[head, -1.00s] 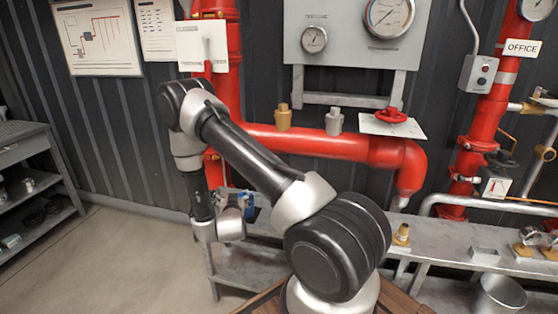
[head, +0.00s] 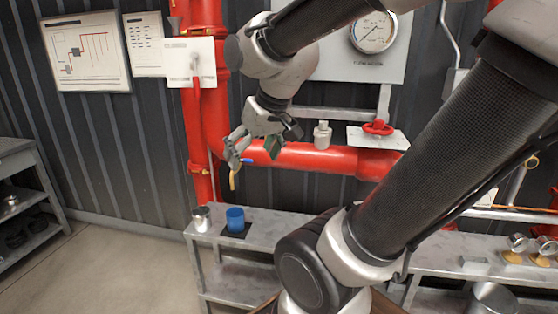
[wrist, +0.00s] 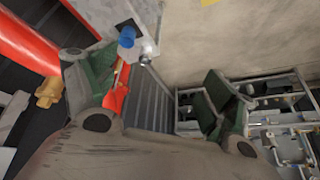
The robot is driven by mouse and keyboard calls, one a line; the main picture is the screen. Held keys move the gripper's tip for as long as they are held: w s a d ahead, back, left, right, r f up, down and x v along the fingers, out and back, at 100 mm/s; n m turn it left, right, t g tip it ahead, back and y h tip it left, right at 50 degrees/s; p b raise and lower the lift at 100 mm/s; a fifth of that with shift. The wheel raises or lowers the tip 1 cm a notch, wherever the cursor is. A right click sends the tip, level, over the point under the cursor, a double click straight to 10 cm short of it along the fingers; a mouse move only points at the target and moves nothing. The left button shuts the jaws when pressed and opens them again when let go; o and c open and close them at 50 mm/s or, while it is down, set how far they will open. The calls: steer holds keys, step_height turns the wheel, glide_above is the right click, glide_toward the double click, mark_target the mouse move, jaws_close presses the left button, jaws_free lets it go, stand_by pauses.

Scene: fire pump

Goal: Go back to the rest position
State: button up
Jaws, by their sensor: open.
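My gripper (head: 253,157) is raised in front of the red pipe, above the left end of the bench, in the head view. Its fingers are spread, with dark green inner pads, and point downward. In the wrist view the gripper (wrist: 158,95) shows both fingers wide apart with nothing clearly held between them. A small yellowish piece shows by the left finger in the head view; I cannot tell what it is. My arm is bent high and covers much of the right side.
A blue cup (head: 235,220) and a metal cup (head: 201,219) stand on the bench (head: 275,228) below the gripper. The red pipe (head: 310,156) runs behind it, with a grey fitting (head: 322,135) and a red handwheel (head: 378,127). A brass fitting (wrist: 47,92) shows in the wrist view. Floor at left is clear.

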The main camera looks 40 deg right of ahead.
steer(key=s+d+g, duration=0.1)
steer(key=s, duration=0.6)
steer(key=shift+s+d+r+h, duration=0.2)
steer(key=shift+s+r+h, duration=0.05)
steer(key=shift+s+h, duration=0.1)
steer(key=shift+c, duration=0.2)
stand_by(0.4)
